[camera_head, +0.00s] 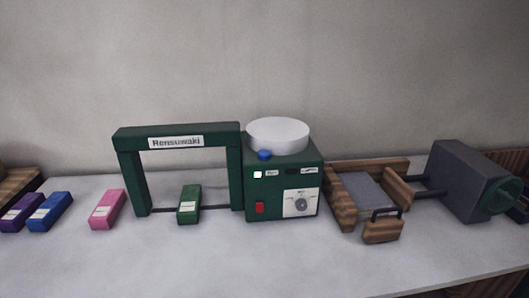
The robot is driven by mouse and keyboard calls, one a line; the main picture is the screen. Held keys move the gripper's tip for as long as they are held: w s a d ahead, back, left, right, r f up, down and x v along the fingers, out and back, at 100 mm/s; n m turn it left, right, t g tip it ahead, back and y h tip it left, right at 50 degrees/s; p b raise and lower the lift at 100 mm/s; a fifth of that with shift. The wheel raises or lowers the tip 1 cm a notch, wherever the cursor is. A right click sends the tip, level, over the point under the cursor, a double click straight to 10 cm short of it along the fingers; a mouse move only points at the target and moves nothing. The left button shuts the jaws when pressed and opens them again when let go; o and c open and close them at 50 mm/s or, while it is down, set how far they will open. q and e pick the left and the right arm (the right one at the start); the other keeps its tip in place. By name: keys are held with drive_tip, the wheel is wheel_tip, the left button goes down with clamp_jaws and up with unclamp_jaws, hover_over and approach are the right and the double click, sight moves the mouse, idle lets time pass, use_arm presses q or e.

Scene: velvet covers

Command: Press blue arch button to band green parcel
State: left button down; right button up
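The green parcel (189,204) lies under the dark green arch (179,135) marked "Rensuwaki", with a pale label on its top. No band can be made out on it. The arch stands joined to a green machine box (283,187) on its right. The blue button (264,155) sits on the box's top front edge, in front of a white round drum (278,134). The box front has a small lit white square, a red switch (260,208) and a dial plate (300,203). Neither of my grippers is in view.
Pink (107,209), blue (50,211) and purple (22,212) parcels lie left of the arch. A wooden frame with a grey bed and handle (383,226) stands right of the box, beside a dark grey machine (468,180). The table front (200,265) is clear.

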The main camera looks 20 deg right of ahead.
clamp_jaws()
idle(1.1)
